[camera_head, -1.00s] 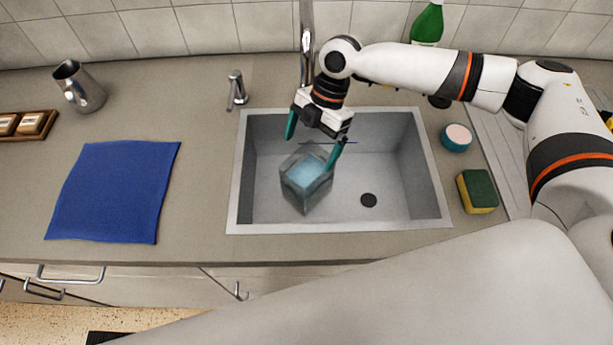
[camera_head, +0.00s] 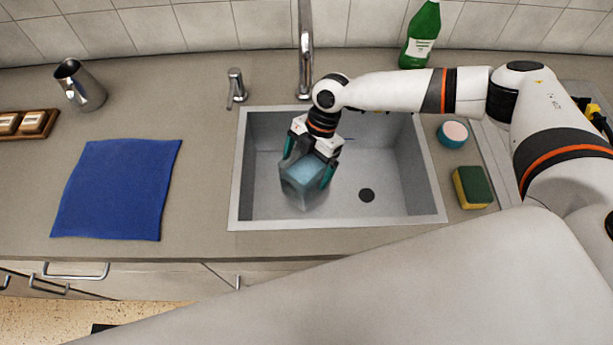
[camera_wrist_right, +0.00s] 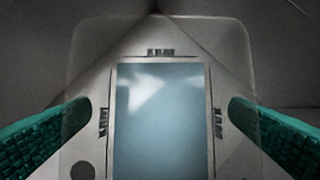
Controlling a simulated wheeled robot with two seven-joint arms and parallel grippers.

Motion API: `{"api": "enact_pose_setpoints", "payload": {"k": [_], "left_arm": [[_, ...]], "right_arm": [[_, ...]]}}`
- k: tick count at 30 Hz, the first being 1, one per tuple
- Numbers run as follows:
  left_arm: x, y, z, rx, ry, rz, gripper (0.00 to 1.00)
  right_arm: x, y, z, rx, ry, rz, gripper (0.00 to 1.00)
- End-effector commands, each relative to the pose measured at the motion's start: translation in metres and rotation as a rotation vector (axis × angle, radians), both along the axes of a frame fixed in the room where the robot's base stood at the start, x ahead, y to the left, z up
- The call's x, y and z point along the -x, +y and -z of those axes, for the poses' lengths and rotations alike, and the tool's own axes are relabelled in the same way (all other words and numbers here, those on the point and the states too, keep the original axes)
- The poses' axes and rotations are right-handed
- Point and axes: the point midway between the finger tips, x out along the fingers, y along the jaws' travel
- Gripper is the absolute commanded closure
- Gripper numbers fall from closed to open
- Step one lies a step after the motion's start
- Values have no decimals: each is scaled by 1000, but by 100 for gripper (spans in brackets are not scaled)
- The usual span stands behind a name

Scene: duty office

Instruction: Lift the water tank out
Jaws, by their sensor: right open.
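The water tank (camera_head: 303,190) is a clear box with bluish water in it, standing in the sink (camera_head: 385,213), left of the drain. My right gripper (camera_head: 309,171) is open and down in the sink, with its teal fingers on either side of the tank's upper part. In the right wrist view the tank (camera_wrist_right: 162,120) lies between the two green fingers of the gripper (camera_wrist_right: 160,138), with a gap visible on each side. I cannot tell whether either finger touches the tank wall. My left gripper is not in view.
A faucet (camera_head: 305,50) rises behind the sink. A blue cloth (camera_head: 117,190) lies flat on the counter at left, near a metal pitcher (camera_head: 80,86). A sponge (camera_head: 472,187), a round teal tub (camera_head: 453,134) and a green bottle (camera_head: 421,37) stand at right.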

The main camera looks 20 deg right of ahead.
Motion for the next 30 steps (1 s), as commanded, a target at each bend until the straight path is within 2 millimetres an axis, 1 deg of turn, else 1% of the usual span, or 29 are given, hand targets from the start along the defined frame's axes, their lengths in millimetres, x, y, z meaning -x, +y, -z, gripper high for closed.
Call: {"api": "enact_pose_setpoints", "payload": {"k": [20,23,30], "left_arm": [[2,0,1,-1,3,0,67],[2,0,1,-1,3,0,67],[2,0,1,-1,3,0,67]], "right_arm": [[0,0,5,0,0,0,0],[0,0,5,0,0,0,15],[0,0,5,0,0,0,54]]}}
